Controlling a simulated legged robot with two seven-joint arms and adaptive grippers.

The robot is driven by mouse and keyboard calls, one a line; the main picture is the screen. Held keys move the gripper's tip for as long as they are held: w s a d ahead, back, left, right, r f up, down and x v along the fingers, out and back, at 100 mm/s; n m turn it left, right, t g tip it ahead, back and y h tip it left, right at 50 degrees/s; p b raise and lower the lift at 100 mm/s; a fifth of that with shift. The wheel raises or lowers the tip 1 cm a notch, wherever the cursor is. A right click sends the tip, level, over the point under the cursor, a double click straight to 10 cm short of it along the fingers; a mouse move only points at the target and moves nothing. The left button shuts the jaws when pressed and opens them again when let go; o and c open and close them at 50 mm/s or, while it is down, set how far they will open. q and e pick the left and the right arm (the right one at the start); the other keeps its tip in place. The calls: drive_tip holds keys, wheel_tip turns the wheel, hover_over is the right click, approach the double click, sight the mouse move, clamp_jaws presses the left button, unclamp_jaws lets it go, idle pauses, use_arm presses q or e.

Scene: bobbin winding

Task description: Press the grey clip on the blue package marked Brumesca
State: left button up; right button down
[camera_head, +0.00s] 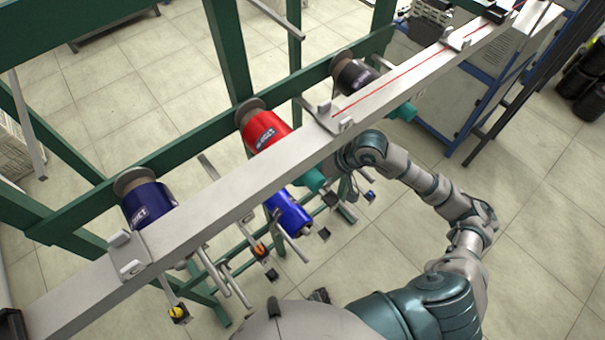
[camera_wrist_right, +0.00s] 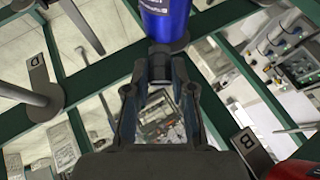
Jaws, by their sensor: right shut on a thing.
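A bright blue package (camera_wrist_right: 165,18) with white lettering, too small to read, is at the top of the right wrist view. My right gripper (camera_wrist_right: 160,68) is just below it, its two fingers closed in on a small dark piece at the package's near end. I cannot tell whether that piece is the grey clip. In the head view, a blue package (camera_head: 289,212) hangs below the long grey beam. My right arm comes in from the right and its hand is hidden behind the beam. A dark blue package (camera_head: 147,203) sits at the left. No marking reads clearly as Brumesca. My left gripper is out of view.
The long grey beam (camera_head: 215,212) crosses the scene diagonally. A red package (camera_head: 264,131) and a dark package (camera_head: 353,76) sit along the green frame (camera_head: 228,50). Several metal pegs stick out below the beam. Open tiled floor (camera_head: 530,210) lies at the right.

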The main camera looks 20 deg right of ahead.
drive_tip(key=shift+a+f, duration=0.1)
drive_tip(key=shift+a, duration=0.3)
drive_tip(key=a+f, duration=0.1)
drive_tip(key=a+f+b, duration=0.1)
drive_tip(key=f, duration=0.1)
drive_tip(key=s+a+f+b, duration=0.1)
drive_tip(key=shift+s+a+f, duration=0.1)
drive_tip(key=shift+a+f, duration=0.2)
drive_tip(key=shift+f, duration=0.1)
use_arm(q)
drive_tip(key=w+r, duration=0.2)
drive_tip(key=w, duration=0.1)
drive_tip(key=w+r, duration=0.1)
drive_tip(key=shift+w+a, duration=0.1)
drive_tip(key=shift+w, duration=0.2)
use_arm(e)
drive_tip(key=shift+d, duration=0.1)
drive_tip(key=shift+f, duration=0.1)
use_arm(q)
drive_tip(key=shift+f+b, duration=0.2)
drive_tip(key=shift+b, duration=0.1)
